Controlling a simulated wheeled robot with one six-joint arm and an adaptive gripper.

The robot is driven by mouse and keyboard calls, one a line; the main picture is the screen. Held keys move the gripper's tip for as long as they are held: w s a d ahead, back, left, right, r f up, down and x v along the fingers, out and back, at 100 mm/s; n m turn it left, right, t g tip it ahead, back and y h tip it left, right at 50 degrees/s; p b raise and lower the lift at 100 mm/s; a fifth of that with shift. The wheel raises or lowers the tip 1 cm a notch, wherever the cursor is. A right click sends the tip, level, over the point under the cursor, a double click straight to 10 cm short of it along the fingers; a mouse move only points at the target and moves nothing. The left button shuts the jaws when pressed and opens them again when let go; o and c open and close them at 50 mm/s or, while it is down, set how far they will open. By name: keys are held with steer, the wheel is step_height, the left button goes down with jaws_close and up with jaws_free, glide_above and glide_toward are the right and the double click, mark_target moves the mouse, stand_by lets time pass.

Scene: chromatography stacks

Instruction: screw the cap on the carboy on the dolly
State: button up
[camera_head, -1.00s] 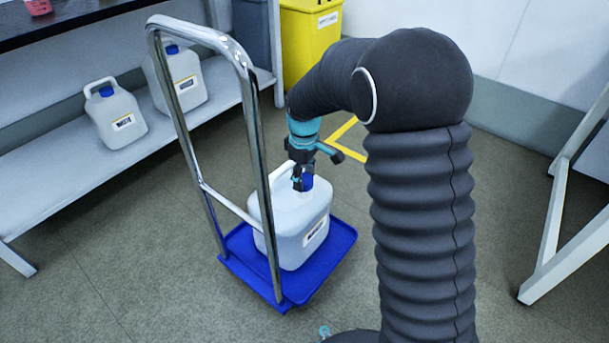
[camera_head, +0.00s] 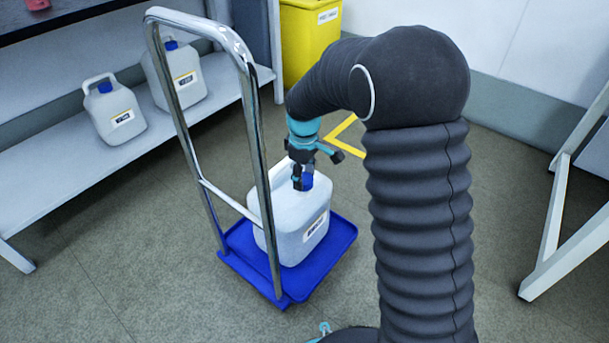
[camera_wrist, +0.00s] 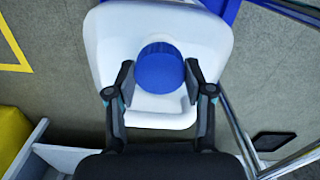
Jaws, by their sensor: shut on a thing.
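The white carboy (camera_head: 290,228) stands upright on the blue dolly (camera_head: 328,262), beside its chrome push handle. The blue cap (camera_head: 306,182) sits at the carboy's mouth. My gripper (camera_head: 302,172) points down over the carboy, with its fingers at the cap. In the wrist view, the round ribbed cap (camera_wrist: 160,68) lies between the two fingertips of my gripper (camera_wrist: 160,84), over the white carboy top (camera_wrist: 110,45). My gripper is shut on the cap. The cap hides the carboy's neck and thread, so I cannot tell how far it is screwed down.
Two more capped carboys stand on the low shelf at left, one in front (camera_head: 112,115) and one behind (camera_head: 182,75). The dolly's chrome handle (camera_head: 262,170) rises close to my gripper. A yellow bin (camera_head: 308,45) stands behind. A white table frame (camera_head: 565,210) is at right.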

steer(key=shift+f, duration=0.6)
steer(key=o, duration=1)
steer(key=c, duration=1.3)
steer(key=m+p, duration=0.1)
steer(key=m, duration=0.6)
steer(key=shift+r, duration=0.1)
steer(key=m+p, duration=0.1)
steer(key=m, duration=0.5)
steer(key=shift+m, duration=0.4)
